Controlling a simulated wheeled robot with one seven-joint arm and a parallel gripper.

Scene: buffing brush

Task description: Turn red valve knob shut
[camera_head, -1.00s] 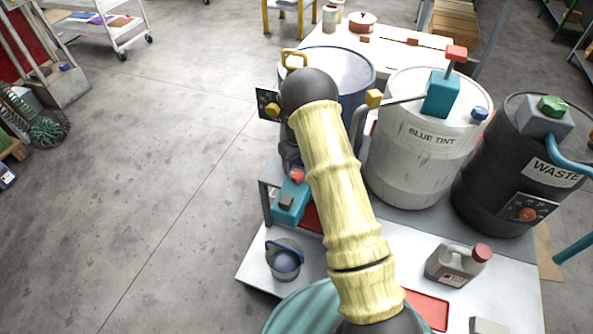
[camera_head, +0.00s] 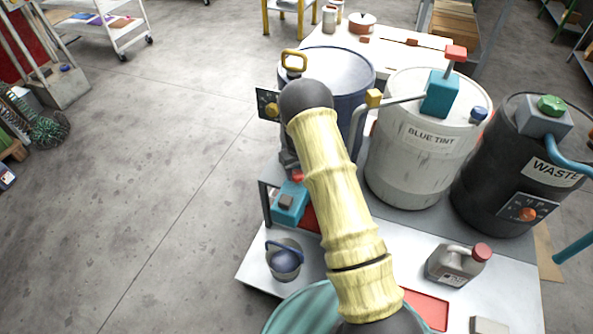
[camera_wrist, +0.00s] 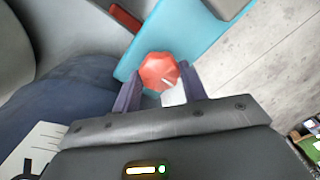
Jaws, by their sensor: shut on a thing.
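The red valve knob (camera_wrist: 160,72) shows in the wrist view between the two fingers of my gripper (camera_wrist: 160,88). In the head view only a small piece of the red knob (camera_head: 297,177) shows beside my arm, above the teal box (camera_head: 290,203). The teal body (camera_wrist: 205,30) lies behind the knob in the wrist view.
A blue drum (camera_head: 350,65), a white drum marked BLUE TINT (camera_head: 428,160) and a black WASTE drum (camera_head: 485,190) stand close on the right. A small pail (camera_head: 285,262) and a grey jug (camera_head: 452,265) sit on the lower shelf.

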